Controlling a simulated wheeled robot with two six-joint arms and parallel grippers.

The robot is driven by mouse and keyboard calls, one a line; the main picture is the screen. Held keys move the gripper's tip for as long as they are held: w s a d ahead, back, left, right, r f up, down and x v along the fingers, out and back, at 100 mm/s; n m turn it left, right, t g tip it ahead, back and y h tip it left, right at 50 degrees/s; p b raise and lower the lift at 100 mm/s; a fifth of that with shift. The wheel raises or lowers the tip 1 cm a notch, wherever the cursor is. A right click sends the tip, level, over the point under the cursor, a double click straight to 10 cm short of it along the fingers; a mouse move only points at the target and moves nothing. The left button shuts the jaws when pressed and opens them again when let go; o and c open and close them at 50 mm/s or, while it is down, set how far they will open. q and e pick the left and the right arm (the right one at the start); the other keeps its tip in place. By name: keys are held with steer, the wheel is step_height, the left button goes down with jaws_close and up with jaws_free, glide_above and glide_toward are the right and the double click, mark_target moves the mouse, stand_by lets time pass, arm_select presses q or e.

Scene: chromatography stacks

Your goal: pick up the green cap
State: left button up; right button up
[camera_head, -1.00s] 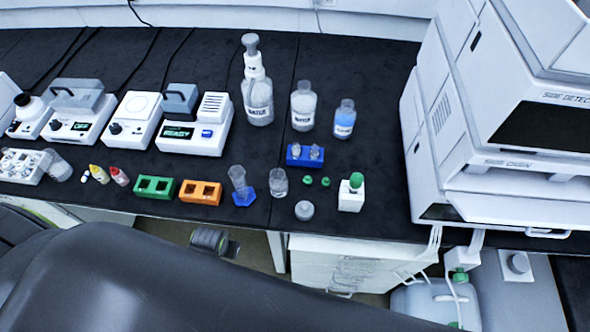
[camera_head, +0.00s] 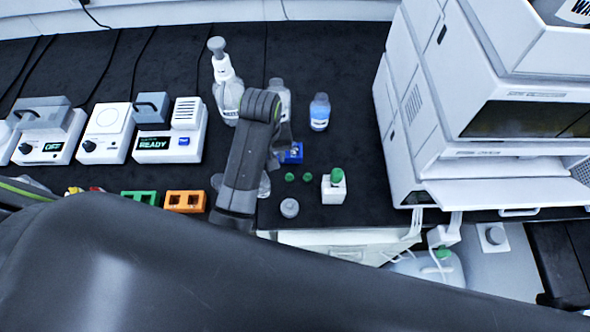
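Two small green caps, a left one (camera_head: 290,177) and a right one (camera_head: 307,177), lie on the dark bench in front of a partly hidden blue vial rack (camera_head: 294,155). A larger green cap (camera_head: 337,174) sits on a squat white bottle (camera_head: 334,191) to their right. My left arm comes in from the left and its folded part stands over the bench left of the small caps. Its gripper (camera_head: 284,137) is near the blue rack, behind the small caps; its fingers are too small and dark to read. My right gripper is out of view.
A grey cap (camera_head: 289,208) lies near the front edge. Orange (camera_head: 185,201) and green (camera_head: 139,198) racks stand left of my arm. A wash bottle (camera_head: 227,92) and a blue-liquid bottle (camera_head: 319,112) stand behind. The white instrument stack (camera_head: 440,120) blocks the right.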

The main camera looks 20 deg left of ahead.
arm_select(q)
steer(key=w+d+r, duration=0.1)
steer(key=w+d, duration=0.2)
glide_above(290, 175)
steer(key=shift+g, duration=0.3)
steer(key=f, duration=1)
steer(key=shift+s+a+f+b, duration=0.25)
steer(key=shift+a+f+b, duration=0.05)
steer(key=shift+f, duration=0.5)
steer(key=shift+d+f, duration=0.1)
steer(key=shift+f, duration=0.3)
steer(key=shift+w+d+f+p, duration=0.1)
steer(key=shift+w+f+p, duration=0.05)
steer(key=shift+f, duration=1)
steer(key=shift+w+d+f+p, duration=0.1)
steer(key=shift+f+p, duration=0.05)
steer(key=shift+f, duration=0.95)
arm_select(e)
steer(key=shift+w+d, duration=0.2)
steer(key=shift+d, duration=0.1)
arm_select(q)
steer(key=shift+c, duration=0.5)
